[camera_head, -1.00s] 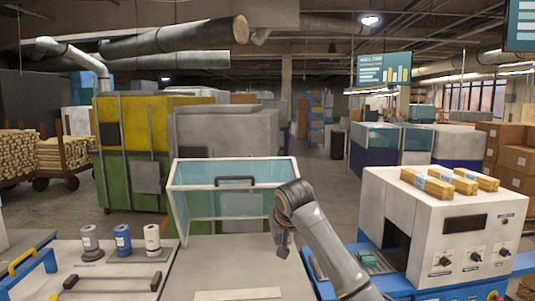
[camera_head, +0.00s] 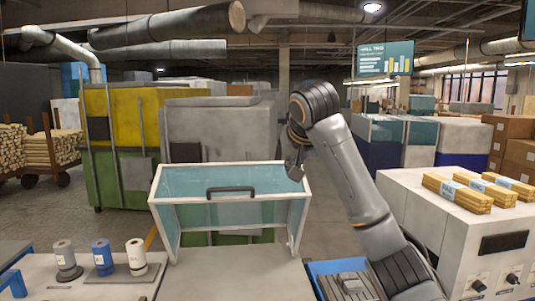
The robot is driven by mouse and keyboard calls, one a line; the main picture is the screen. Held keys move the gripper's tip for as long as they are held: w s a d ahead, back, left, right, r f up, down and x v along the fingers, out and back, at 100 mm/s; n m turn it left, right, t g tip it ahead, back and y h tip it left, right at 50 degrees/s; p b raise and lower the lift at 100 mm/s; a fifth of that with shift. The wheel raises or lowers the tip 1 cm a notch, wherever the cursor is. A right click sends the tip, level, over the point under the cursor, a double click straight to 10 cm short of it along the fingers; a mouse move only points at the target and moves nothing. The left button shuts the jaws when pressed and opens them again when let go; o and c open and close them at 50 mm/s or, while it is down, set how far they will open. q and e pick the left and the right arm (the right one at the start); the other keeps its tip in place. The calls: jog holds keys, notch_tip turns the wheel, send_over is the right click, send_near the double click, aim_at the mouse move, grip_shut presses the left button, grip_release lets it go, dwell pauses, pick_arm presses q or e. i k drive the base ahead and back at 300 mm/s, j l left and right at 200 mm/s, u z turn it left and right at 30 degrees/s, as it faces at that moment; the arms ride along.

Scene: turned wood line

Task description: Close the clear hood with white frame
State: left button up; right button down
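The clear hood with white frame (camera_head: 232,174) stands raised at the back of a light grey worktop (camera_head: 235,278). Its tinted panel faces me, and a dark bar handle (camera_head: 231,190) sits near the panel's middle. My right gripper (camera_head: 294,170) hangs fingers down at the hood's upper right corner, overlapping the frame there in the picture. I cannot tell whether it touches the frame. Its fingers are small and dark, so whether they are open or shut is unclear. It is away from the handle. My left gripper is not in view.
Several thread-like spools (camera_head: 101,257) stand on the bench at left. A white control box (camera_head: 445,225) with wood bundles (camera_head: 470,191) on top stands at right. A blue tray (camera_head: 340,267) lies beneath my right arm. The worktop before the hood is clear.

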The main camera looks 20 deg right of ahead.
aim_at(194, 196)
jog(key=i+l, duration=0.2)
jog(key=i, duration=0.2)
jog(key=i+l, duration=0.15)
jog(key=i, duration=0.3)
jog(key=i+l, duration=0.2)
jog(key=i, duration=0.2)
